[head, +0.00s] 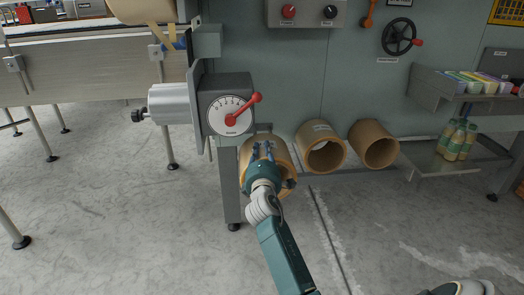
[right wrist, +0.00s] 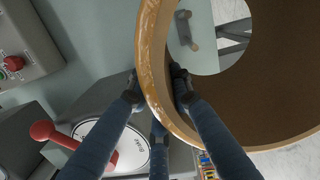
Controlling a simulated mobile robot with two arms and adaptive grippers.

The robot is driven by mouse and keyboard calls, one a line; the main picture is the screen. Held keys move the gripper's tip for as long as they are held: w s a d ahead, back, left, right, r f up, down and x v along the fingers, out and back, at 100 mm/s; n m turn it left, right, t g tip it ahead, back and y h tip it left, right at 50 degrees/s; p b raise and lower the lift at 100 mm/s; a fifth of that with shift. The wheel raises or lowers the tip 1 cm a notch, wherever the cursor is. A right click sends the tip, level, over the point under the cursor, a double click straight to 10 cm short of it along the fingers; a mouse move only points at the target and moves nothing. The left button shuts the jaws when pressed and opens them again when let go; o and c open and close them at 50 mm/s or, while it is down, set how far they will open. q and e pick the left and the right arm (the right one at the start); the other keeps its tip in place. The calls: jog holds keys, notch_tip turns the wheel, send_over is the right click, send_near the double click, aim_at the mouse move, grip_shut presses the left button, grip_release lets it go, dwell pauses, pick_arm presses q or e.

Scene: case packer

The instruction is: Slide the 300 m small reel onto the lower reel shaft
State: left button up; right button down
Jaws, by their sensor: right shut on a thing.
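My right gripper (head: 263,152) is shut on the rim of a tan tape reel (head: 285,160), beside the machine's post. In the right wrist view the fingers (right wrist: 160,92) pinch the wall of this reel (right wrist: 151,50), and its wide brown core opens to the right. I cannot read a length marking on it. The lower reel shaft (head: 172,103) is a bare silver cylinder, up and to the left of the held reel and apart from it. It points left from a grey brake box. My left gripper is not in view.
The brake dial (head: 232,115) with a red lever stands just above the held reel. Two more reels (head: 321,148) (head: 374,145) lie on the low shelf to the right. A tan reel (head: 142,8) hangs above the shaft. Open floor lies below the shaft.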

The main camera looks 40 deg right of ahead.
jog(key=shift+r, duration=0.35)
dwell(0.3)
jog(key=shift+s+f+b, duration=0.5)
jog(key=shift+f+b, duration=0.05)
jog(key=shift+f, duration=0.3)
jog(key=shift+s+f+b, duration=0.45)
jog(key=shift+f+b, duration=0.05)
jog(key=shift+f, duration=0.3)
